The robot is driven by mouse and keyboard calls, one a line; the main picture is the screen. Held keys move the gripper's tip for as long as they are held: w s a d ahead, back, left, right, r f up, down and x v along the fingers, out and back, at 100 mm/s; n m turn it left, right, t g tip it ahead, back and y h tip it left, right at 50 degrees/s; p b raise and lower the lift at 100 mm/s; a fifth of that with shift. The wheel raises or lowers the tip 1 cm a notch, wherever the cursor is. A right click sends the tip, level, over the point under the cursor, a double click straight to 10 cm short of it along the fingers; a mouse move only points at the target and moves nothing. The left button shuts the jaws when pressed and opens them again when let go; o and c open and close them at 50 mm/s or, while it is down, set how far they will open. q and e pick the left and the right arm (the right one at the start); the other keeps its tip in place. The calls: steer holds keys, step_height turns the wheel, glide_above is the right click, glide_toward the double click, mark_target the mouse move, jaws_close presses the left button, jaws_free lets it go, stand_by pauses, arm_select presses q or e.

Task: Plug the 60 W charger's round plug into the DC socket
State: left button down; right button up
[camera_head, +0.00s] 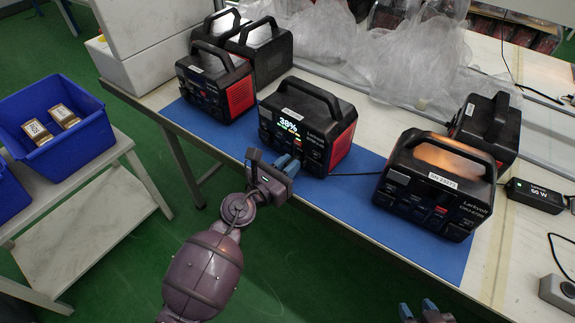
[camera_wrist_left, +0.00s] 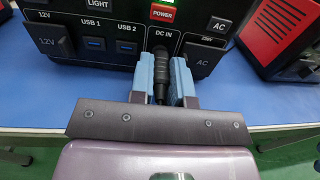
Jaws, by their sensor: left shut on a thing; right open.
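The power station (camera_head: 310,118) with a lit display reading 38% stands on the blue mat. In the left wrist view its front panel (camera_wrist_left: 110,12) shows the DC IN socket label (camera_wrist_left: 163,49). My left gripper (camera_head: 287,166) is at this panel. In the left wrist view its blue fingers (camera_wrist_left: 161,80) are shut on the black round plug (camera_wrist_left: 160,82), right below the DC IN label. The plug's tip is at the socket; how deep it sits is hidden. The 60 W charger (camera_head: 535,195) lies at the right of the table. My right gripper (camera_head: 418,309) is open and empty at the bottom edge.
Another power station (camera_head: 437,183) stands to the right on the blue mat (camera_head: 350,205), others behind and to the left. A black cable (camera_head: 355,174) runs right from the lit station. Blue bins (camera_head: 62,150) stand on a side table at left.

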arm_select(q)
steer(key=shift+w+d, duration=0.1)
steer(key=shift+w, duration=0.05)
stand_by(0.5)
steer(key=c, duration=1)
jaws_free()
steer(key=shift+d, duration=0.1)
steer(key=shift+p+v, duration=0.3)
steer(key=shift+v, duration=5.2)
